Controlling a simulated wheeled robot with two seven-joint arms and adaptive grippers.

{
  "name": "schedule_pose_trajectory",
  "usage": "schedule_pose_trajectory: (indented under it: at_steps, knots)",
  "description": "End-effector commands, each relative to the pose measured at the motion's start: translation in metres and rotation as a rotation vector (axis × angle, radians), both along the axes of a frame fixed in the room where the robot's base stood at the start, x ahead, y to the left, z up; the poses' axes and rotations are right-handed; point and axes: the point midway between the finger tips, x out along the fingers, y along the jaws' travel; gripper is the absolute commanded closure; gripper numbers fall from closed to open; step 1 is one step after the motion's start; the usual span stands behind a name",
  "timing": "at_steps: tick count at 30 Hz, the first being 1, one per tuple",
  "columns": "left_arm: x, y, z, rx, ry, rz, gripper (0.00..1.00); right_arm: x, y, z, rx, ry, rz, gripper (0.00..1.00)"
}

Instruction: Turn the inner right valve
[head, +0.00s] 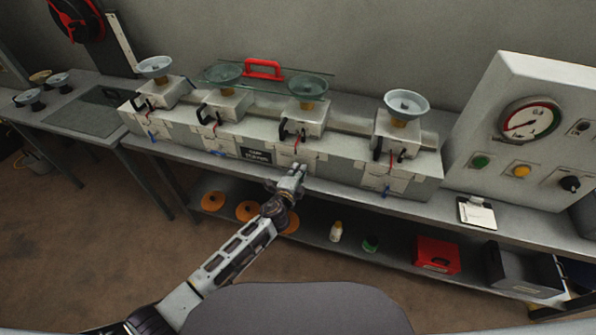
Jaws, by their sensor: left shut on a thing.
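The long grey frame (345,172) on the bench carries a row of units with dish-shaped tops. The inner right unit (303,118) is third from the left. My left gripper (295,172) reaches up from below to the front panel under this unit. It is shut on the inner right valve there, whose handle is mostly hidden by the fingers. Similar small blue handles show on the outer right panel (386,190) and the inner left panel (217,153). My right gripper is not in view.
A control box with a gauge (532,120) stands at the right, beside a clipboard (477,213). The shelf below holds orange discs (213,201), small bottles (336,232) and a red bin (436,254). A red handle (262,68) lies behind the frame.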

Motion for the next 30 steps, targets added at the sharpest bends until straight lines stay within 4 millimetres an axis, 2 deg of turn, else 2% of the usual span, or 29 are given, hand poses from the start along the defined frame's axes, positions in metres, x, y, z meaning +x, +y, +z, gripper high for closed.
schedule_pose_trajectory:
  at_steps: [6,20,21,25,30]
  knots:
    - [-0.0006,-0.0003,-0.0021,0.067,-0.020,-0.001,1.00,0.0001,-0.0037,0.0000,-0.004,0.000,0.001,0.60]
    - [-0.0008,-0.0001,-0.0024,0.083,-0.025,-0.001,1.00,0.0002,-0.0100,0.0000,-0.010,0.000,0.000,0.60]
    - [-0.0008,-0.0001,-0.0024,0.083,-0.025,-0.001,0.81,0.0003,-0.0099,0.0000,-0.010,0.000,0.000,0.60]
    - [-0.0006,-0.0001,-0.0021,0.082,-0.025,-0.001,0.64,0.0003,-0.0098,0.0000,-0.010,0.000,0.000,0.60]
    - [-0.0004,-0.0001,-0.0016,0.081,-0.025,-0.001,0.64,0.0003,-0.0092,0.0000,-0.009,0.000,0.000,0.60]
